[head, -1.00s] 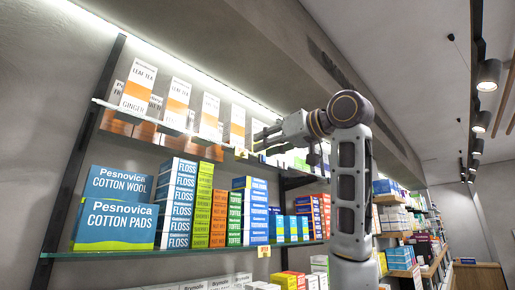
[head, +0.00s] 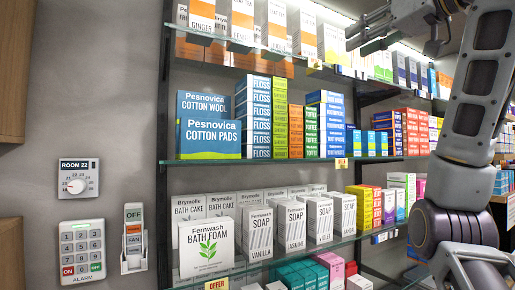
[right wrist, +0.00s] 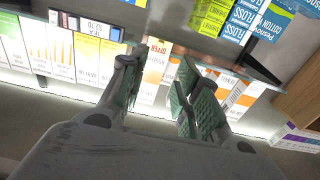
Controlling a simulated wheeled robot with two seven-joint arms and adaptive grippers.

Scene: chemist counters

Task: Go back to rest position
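My right gripper (head: 358,35) shows at the top right of the head view, in front of the upper shelf with tea boxes. Its arm comes up from the lower right. In the right wrist view the right gripper (right wrist: 158,88) has its green-padded fingers apart, with nothing held between them. Shelf boxes show beyond the fingers in that view, which looks upside down. My left gripper is not in view.
The upper shelf (head: 230,70) holds tea boxes. Cotton wool boxes (head: 203,105) and floss boxes stand on the middle shelf (head: 215,160). Soap boxes and a bath foam box (head: 207,247) stand below. A keypad (head: 83,250) and thermostat (head: 78,178) are on the left wall.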

